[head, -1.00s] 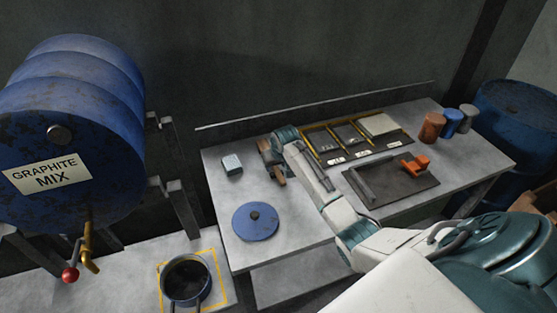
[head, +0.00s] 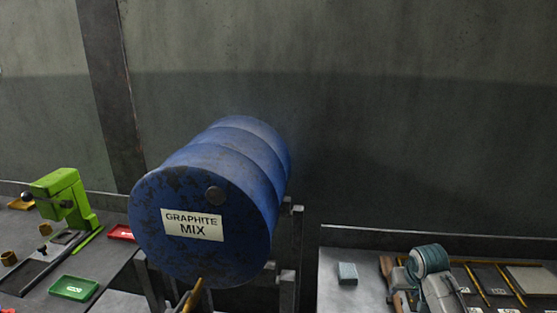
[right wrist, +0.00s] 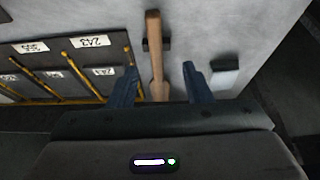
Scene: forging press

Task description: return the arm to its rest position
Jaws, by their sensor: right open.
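My right arm comes up from the bottom right of the head view, with its teal wrist and right gripper (head: 404,284) low over the right table. In the right wrist view the right gripper (right wrist: 160,84) is open, its two dark blue fingers apart. A wooden handle (right wrist: 155,50) shows between the fingers, with clear gaps on both sides. It also shows in the head view as a brown wooden piece (head: 387,268) beside the wrist. How high the fingers are above it I cannot tell. My left gripper is not in view.
A rack with yellow dividers and labels (right wrist: 60,72) lies beside the gripper. A small grey block (head: 347,273) sits on the table. A green press (head: 65,195) and a green tray (head: 74,288) are at left.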

